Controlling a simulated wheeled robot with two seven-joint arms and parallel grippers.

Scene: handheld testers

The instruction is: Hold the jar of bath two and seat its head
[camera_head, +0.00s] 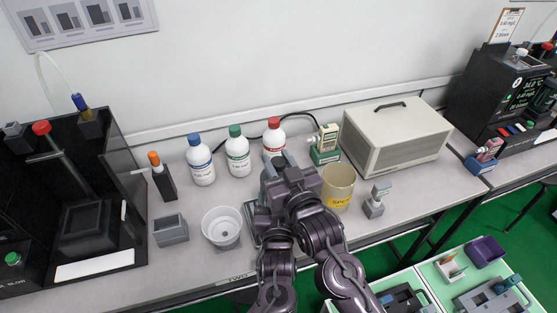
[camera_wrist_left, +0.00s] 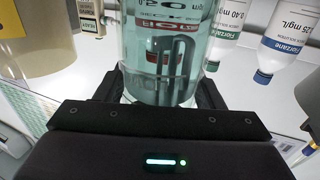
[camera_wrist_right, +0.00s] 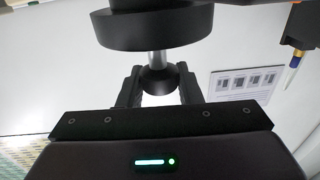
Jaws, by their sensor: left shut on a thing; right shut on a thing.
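The jar (camera_wrist_left: 160,50) is clear glass with printed markings and pale teal liquid; it fills the middle of the left wrist view. My left gripper (camera_wrist_left: 160,88) is shut around it. The head (camera_wrist_right: 155,28) is a wide black disc with a short metal stem and a dark ball. My right gripper (camera_wrist_right: 160,88) is shut on the ball end. In the head view my right gripper (camera_head: 290,182) is over the bench's middle and hides most of the jar and the left gripper. I cannot tell whether the head touches the jar.
Blue-, green- and red-capped bottles (camera_head: 238,157) stand behind. A beige cup (camera_head: 338,188) and a beige box (camera_head: 397,136) are to the right.

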